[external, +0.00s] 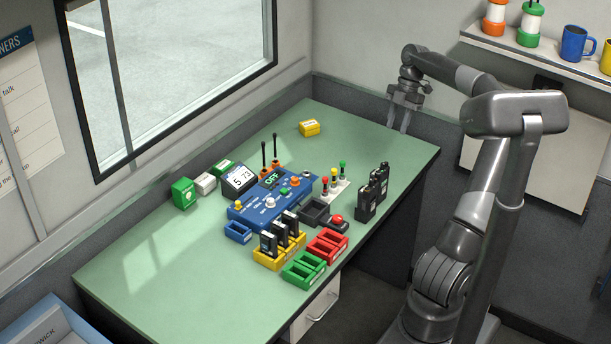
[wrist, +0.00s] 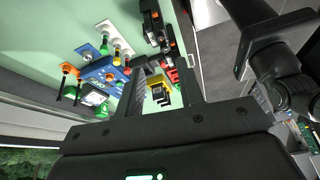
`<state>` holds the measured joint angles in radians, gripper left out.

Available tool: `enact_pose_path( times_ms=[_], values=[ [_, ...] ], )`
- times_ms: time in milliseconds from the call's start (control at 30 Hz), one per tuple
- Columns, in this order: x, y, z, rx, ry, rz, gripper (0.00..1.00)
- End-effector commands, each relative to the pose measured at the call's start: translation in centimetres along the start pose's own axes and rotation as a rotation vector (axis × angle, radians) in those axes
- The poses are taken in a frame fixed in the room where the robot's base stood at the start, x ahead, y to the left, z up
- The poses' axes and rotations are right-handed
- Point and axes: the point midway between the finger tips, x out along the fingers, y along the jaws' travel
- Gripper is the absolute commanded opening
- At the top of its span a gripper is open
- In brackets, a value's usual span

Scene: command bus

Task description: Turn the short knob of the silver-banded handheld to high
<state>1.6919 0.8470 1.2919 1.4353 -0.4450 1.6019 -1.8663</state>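Two black handhelds stand upright near the right edge of the green table, a front one (external: 365,204) and a back one (external: 380,182). Several more black handhelds (external: 268,244) stand in the yellow tray (external: 264,260). I cannot make out a silver band or a short knob on any of them at this size. The wrist view shows two of the black handhelds (wrist: 150,27) at its top. My gripper (external: 398,127) is over the table's far right corner, apart from all handhelds. Its fingers are spread and empty; they also show in the wrist view (wrist: 160,88).
A blue control console (external: 252,214) with knobs and a display fills the middle. Red (external: 345,237) and green (external: 290,277) trays, a red button (external: 336,219) and a light stand (external: 340,187) crowd around. The table's front left is clear.

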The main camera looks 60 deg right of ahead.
Motion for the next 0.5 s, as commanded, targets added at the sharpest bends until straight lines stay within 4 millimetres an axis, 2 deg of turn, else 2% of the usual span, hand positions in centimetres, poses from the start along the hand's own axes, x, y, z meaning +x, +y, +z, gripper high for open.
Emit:
enact_pose_path(
  times_ms=[167,500],
  values=[
    [1.6,0.0,0.1,-0.014,0.001,-0.012,0.34],
    [8.0,-0.1,0.0,-0.013,0.002,-0.010,0.34]
  ],
)
